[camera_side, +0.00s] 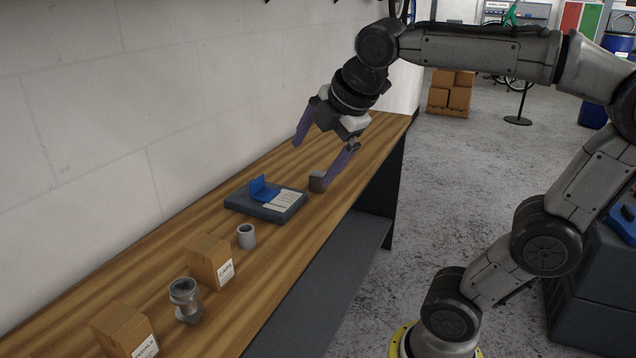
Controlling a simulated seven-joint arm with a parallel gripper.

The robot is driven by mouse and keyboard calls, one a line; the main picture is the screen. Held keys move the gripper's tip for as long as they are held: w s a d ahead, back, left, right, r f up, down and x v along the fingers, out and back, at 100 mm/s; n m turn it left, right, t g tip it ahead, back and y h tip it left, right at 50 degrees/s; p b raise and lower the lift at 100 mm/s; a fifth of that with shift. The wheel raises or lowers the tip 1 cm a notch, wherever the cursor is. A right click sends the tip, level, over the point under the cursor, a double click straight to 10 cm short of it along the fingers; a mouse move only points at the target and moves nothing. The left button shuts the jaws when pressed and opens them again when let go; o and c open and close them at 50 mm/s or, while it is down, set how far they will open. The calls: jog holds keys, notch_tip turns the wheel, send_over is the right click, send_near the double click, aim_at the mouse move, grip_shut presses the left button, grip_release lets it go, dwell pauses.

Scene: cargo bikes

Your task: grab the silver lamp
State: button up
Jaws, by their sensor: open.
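My gripper (311,164) is open above the far part of the wooden bench, its two purple fingers spread and pointing down to the left. A small grey block-like object (317,181) is at the tip of the right finger. I cannot tell whether they touch or whether this object is the silver lamp. A silver-grey piece with a round, cup-like head on a smaller base (186,300) stands near the front of the bench, far from my gripper. It could also be the lamp. Nothing is clearly held between the fingers.
On the wooden bench (285,247) are a dark blue-grey case (240,202) with a raised blue part, a grey cup (246,237) and two labelled brown boxes (205,258) (118,325). A white wall (110,110) borders the bench's left side. Open floor lies to the right.

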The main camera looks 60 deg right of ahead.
jog(key=w+d+r+n+g+h, duration=0.1)
jog(key=w+d+r+n+h, duration=0.1)
jog(key=w+d+n, duration=0.55)
jog(key=m+g, duration=0.2)
jog(key=g, duration=0.3)
send_over(317, 173)
jog(key=a, duration=0.5)
notch_tip(317, 173, down, 16)
jog(key=x, duration=0.7)
jog(key=shift+d+f, duration=0.1)
jog(key=shift+d, duration=0.35)
jog(key=shift+h, duration=0.3)
jog(key=shift+x, duration=2.8)
jog(key=c, duration=1.5)
